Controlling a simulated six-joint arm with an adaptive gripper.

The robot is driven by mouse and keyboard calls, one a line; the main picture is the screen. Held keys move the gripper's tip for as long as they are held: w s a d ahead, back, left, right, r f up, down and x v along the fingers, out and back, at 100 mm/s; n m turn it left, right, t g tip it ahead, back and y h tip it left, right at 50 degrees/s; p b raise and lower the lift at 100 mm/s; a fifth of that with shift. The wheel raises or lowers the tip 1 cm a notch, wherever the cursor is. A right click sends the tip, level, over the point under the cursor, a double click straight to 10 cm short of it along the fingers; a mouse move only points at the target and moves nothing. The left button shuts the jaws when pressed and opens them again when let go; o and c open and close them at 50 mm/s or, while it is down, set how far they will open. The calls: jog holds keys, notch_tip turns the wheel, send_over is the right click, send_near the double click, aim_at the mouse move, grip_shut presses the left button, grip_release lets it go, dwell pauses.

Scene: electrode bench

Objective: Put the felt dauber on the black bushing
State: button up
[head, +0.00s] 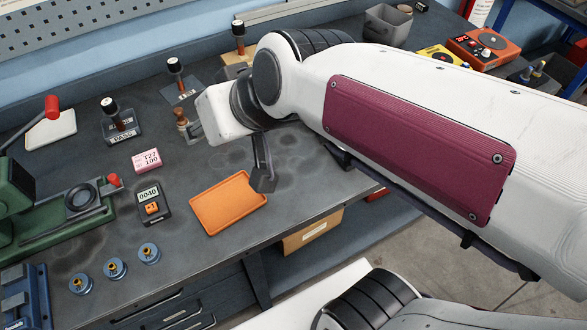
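My gripper (264,182) hangs down, dark and narrow, at the right edge of the orange tray (206,228). I cannot tell if its fingers are apart or hold anything. No felt tip shows clearly, so I cannot single out the felt dauber. A small brown-handled tool (182,121) stands upright left of my wrist and may be it. A black ring-shaped part (80,197) on the green machine (28,217) at left may be the black bushing; nothing sits on it.
Black-topped upright pieces stand on a block marked PASS (122,136) and on holders behind it. A pink block (147,160), a 0040 meter (154,203) and blue round bases (148,254) stand left of the tray. A grey bin (388,26) stands at the back.

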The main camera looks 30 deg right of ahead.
jog(key=s+d+f+g+h, duration=0.2)
jog(key=s+d, duration=0.6)
jog(key=s, duration=0.4)
notch_tip(320, 180, down, 3)
jog(key=shift+d+r+m+h, duration=0.1)
jog(key=shift+d+m+h, duration=0.2)
jog(key=shift+h, duration=0.2)
